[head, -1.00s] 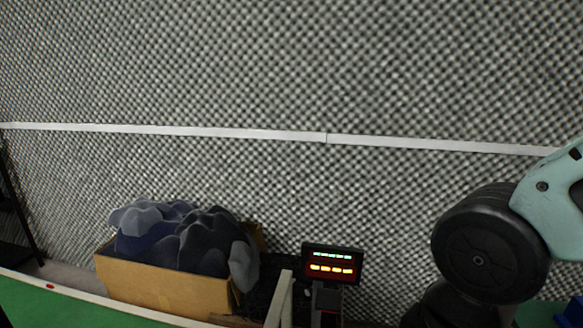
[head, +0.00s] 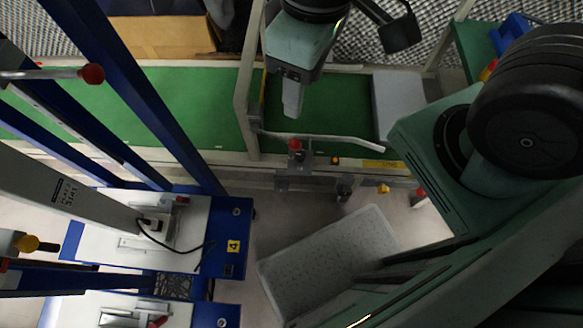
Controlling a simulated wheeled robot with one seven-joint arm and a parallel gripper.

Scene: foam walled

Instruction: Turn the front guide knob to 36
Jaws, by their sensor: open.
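A bent metal guide rail (head: 335,139) runs along the near side of the green conveyor belt (head: 325,115). A red knob (head: 295,145) sits on the bracket at its left part. A small orange spot (head: 335,160) shows to the right of it, and a dark knob-like part (head: 345,190) is lower. No number or scale is readable, so I cannot tell which part is the front guide knob or its setting. My gripper (head: 293,100) hangs fingers down over the belt, just beyond the rail and apart from the red knob. It is open, and its fingers overlap in this view.
A yellow knob (head: 384,188) and a second red knob (head: 420,194) lie to the right along the conveyor's near frame. Blue uprights (head: 150,90) and a white-topped unit (head: 105,232) fill the left. A pale grey block (head: 330,262) is below. A cardboard box (head: 165,38) stands behind.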

